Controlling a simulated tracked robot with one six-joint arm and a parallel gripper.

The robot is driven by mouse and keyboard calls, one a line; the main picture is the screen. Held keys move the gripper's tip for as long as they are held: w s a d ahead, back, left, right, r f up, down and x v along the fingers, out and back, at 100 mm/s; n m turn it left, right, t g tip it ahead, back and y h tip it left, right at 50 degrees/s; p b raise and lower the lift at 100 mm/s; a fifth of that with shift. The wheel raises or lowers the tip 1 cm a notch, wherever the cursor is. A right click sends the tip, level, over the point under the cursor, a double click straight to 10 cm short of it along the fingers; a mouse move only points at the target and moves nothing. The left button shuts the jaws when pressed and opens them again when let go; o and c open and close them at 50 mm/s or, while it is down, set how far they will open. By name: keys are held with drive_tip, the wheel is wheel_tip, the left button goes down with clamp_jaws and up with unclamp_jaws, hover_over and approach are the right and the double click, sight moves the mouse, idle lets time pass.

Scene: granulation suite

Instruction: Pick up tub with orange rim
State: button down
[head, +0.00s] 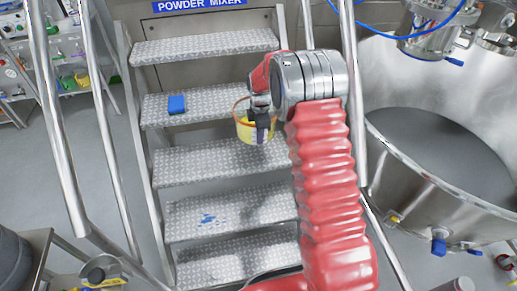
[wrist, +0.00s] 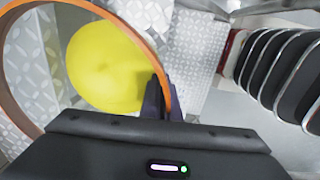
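The tub with the orange rim (head: 241,104) is in front of the metal steps in the head view. Its walls look clear and its lower part is yellow. In the wrist view its orange rim (wrist: 17,108) curves around the left side, with the yellow (wrist: 105,60) inside. My gripper (head: 262,128) is at the tub's right side. In the wrist view its dark fingers (wrist: 162,98) are closed together on the rim, one on each side of the wall. Whether the tub's base touches a step is not clear.
Metal steps (head: 215,160) with handrails fill the middle. A blue block (head: 177,104) lies on an upper step and blue marks (head: 207,220) on a lower one. A large steel bowl (head: 430,170) stands right. A shelf with bottles (head: 65,60) is at the left, beyond open floor.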

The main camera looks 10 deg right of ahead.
wheel_tip(320, 180, up, 14)
drive_tip(key=shift+f, duration=0.25)
idle(0.8)
drive_tip(key=r+m, duration=0.2)
drive_tip(key=m, duration=0.1)
drive_tip(key=r+m, duration=0.1)
drive_tip(key=m, duration=0.1)
drive_tip(key=shift+s+r, duration=0.25)
drive_tip(key=s+r+m, duration=0.3)
drive_tip(key=r+m, duration=0.8)
drive_tip(key=m, duration=0.5)
drive_tip(key=shift+a+g+h, duration=0.15)
drive_tip(key=shift+g+h, duration=0.15)
drive_tip(key=shift+g, duration=0.1)
drive_tip(key=shift+s, duration=0.2)
